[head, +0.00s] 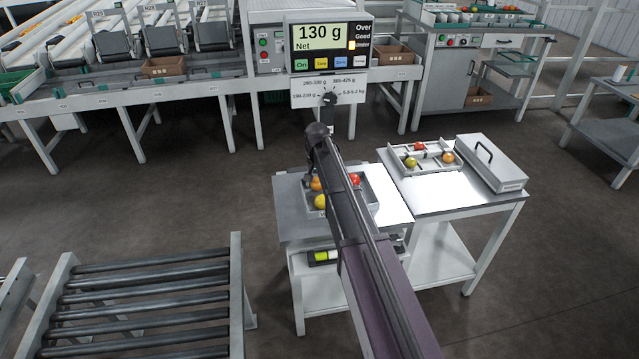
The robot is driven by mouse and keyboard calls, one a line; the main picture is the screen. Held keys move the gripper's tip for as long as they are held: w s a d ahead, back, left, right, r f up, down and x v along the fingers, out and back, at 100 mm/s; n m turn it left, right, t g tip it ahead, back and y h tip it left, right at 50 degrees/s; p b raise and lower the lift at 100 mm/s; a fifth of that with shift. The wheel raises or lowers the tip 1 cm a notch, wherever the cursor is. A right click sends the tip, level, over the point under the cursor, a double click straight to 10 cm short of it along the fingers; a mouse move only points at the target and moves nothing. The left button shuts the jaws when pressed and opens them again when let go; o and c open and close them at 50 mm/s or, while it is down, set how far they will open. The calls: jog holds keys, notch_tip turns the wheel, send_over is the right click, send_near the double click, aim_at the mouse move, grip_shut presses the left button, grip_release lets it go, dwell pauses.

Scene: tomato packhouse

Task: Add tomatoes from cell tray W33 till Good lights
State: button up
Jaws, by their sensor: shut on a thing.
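The scale display (320,38) reads 130 g Net, with an amber lamp lit just below the Good line. A shallow tray (372,205) stands on the left bench under my arm. A yellow tomato (320,202) and a red tomato (354,180) show in it, and my arm hides its middle. My gripper (312,183) is low at this tray's far left, shut on what looks like an orange tomato (317,185). A divided cell tray (432,170) on the right bench holds a red (420,146), an orange (447,157) and a yellow-green tomato (410,162). Its label is not readable.
A grey lidded case (492,165) with a handle stands right of the cell tray. A roller conveyor (145,300) is at the front left. Open floor lies at the right.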

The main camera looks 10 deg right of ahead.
jog(key=shift+f, duration=0.3)
jog(key=o, duration=0.7)
jog(key=shift+c, duration=0.7)
jog(key=shift+r, duration=0.15)
jog(key=shift+r+p, duration=3.3)
jog(key=shift+r, duration=0.1)
